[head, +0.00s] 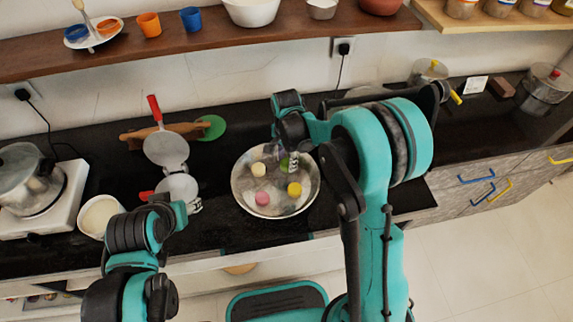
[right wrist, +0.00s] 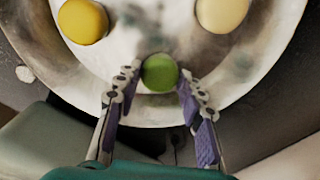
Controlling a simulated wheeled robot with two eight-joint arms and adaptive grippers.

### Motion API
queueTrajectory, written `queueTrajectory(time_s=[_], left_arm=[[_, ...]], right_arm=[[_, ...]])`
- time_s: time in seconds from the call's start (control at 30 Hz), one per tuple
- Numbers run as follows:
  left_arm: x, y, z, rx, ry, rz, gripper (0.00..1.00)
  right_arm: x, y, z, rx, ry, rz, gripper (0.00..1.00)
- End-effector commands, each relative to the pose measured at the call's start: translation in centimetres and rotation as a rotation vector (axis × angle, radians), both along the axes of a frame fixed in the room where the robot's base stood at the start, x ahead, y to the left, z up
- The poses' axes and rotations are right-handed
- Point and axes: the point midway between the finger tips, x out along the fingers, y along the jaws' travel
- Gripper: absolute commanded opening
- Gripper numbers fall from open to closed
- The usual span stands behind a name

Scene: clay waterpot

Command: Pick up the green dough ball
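The green dough ball (right wrist: 160,72) lies on the round metal plate (right wrist: 262,85), near the plate's edge closest to my right wrist camera. In the head view the green dough ball (head: 284,163) is partly hidden by my right gripper. My right gripper (right wrist: 160,80) has one finger on each side of the ball, the tips very close to it; a thin gap seems to show, and contact is unclear. In the head view my right gripper (head: 294,163) reaches down over the plate (head: 243,190). My left gripper (head: 193,205) is beside the roti press, its fingers mostly hidden.
Yellow (head: 294,189), pink (head: 262,198) and cream (head: 258,169) dough balls share the plate. A metal roti press (head: 166,149) with red handles stands left of it. A white bowl (head: 98,214) and a pot on a stove (head: 25,180) are further left. A shelf (head: 210,40) runs above.

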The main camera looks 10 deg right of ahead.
Motion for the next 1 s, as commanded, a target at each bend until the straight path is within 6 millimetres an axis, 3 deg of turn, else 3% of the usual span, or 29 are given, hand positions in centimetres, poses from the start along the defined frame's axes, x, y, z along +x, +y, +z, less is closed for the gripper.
queueTrajectory(time_s=[0.43,0.7,1.0], left_arm=[[0.0,0.0,0.3,0.0,0.0,0.0,0.52],[0.0,0.0,2.3,0.0,0.0,0.0,0.52],[0.0,0.0,4.5,0.0,0.0,0.0,0.52]], right_arm=[[0.0,0.0,0.6,0.0,0.0,0.0,0.1],[-0.1,-0.1,4.8,0.0,0.0,-0.001,0.1],[-4.3,-6.1,8.8,0.0,0.0,-0.004,0.1]])
